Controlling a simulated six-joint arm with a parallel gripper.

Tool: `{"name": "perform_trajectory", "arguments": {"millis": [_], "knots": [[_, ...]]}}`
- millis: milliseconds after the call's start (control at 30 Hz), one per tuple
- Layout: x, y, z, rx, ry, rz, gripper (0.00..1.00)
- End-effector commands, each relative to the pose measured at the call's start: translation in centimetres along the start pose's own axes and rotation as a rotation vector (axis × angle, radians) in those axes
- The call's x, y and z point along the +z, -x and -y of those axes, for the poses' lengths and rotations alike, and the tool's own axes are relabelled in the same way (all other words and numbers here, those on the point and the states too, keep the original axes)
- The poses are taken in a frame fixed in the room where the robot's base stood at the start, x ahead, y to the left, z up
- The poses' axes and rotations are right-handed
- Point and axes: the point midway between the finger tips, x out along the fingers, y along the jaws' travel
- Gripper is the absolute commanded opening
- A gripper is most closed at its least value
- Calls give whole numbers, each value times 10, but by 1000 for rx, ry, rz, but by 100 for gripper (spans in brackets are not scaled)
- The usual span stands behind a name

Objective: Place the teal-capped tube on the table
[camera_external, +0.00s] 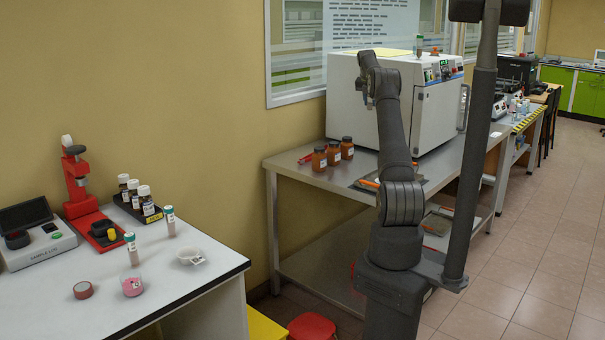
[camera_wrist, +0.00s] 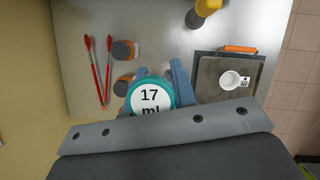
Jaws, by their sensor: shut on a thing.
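My gripper (camera_wrist: 160,76) is shut on the teal-capped tube (camera_wrist: 150,96). In the wrist view, I look down on its round cap, a teal ring around a white face reading "17 ml", between the blue fingers; the tube's body is hidden below it. The steel table (camera_wrist: 83,22) lies below, and it also shows in the external view (camera_external: 300,166). In the external view, the gripper (camera_external: 365,97) is small and partly behind my arm, above the table, and the held tube cannot be made out. Two other teal-capped tubes (camera_external: 131,249) (camera_external: 170,221) stand on the white bench at left.
Amber bottles (camera_external: 333,153) and red tongs (camera_wrist: 98,70) are on the steel table. A dark tray (camera_wrist: 212,80) with an orange handle carries a white cup (camera_wrist: 230,80). A large white oven (camera_external: 380,105) stands behind. Bare steel shows at the table's near left corner.

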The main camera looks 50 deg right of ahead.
Motion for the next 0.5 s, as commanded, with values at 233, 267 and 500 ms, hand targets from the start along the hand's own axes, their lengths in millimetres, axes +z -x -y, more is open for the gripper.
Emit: {"name": "perform_trajectory", "arguments": {"millis": [233,267,500], "knots": [[43,-19,134,-65,-157,-1,3],[47,-20,149,-73,-175,-1,3],[64,-28,272,-129,-312,0,3]]}}
